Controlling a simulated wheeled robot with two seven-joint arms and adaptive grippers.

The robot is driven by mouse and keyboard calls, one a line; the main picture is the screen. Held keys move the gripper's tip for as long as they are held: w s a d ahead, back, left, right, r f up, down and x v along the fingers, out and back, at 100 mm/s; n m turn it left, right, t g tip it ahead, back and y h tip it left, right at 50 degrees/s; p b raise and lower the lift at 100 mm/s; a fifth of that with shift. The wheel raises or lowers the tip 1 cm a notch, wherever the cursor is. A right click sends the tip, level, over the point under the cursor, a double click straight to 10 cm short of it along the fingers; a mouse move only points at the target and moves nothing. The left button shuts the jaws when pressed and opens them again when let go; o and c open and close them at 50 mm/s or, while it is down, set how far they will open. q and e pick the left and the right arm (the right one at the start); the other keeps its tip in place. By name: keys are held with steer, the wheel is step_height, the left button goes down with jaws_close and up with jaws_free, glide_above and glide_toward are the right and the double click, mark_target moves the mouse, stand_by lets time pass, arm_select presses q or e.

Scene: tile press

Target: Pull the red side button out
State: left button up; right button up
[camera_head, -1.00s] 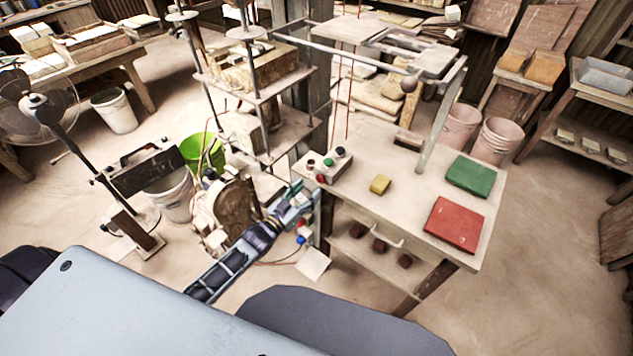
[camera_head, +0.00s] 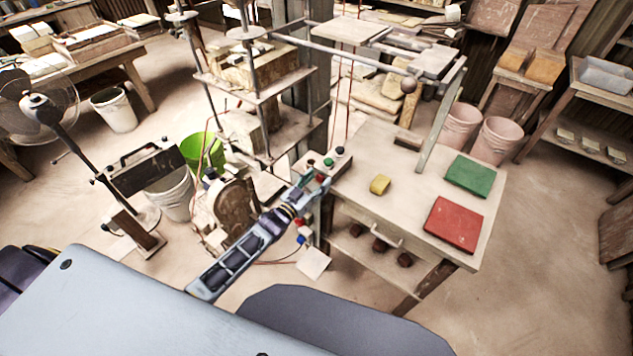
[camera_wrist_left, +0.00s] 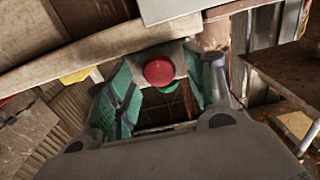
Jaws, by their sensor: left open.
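The red side button (camera_head: 320,178) is on the near side of the small control box (camera_head: 338,171) at the table's left corner. In the left wrist view the round red button (camera_wrist_left: 158,72) shows near the tips of my fingers, roughly midway between them. My left gripper (camera_head: 314,184) is at the box; in the wrist view its green-padded fingers (camera_wrist_left: 160,85) are spread, one on each side of the button. I cannot tell whether either finger touches it. The button's stem is hidden. My right gripper is in neither view.
The box top carries a green button (camera_head: 328,162) and dark ones. A yellow block (camera_head: 380,185), a red tile (camera_head: 453,224) and a green tile (camera_head: 470,176) lie on the table (camera_head: 400,208). The press frame (camera_head: 262,95) stands close behind. A green bucket (camera_head: 203,153) is left.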

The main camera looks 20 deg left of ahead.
arm_select(q)
jaws_close()
stand_by(0.3)
steer(key=shift+s, duration=0.15)
steer(key=shift+s+a+p, duration=0.15)
steer(key=shift+s+p, duration=0.25)
steer(key=shift+p, duration=0.05)
steer(key=shift+f, duration=0.1)
jaws_free()
steer(key=shift+s+a, duration=0.1)
steer(key=shift+s, duration=0.1)
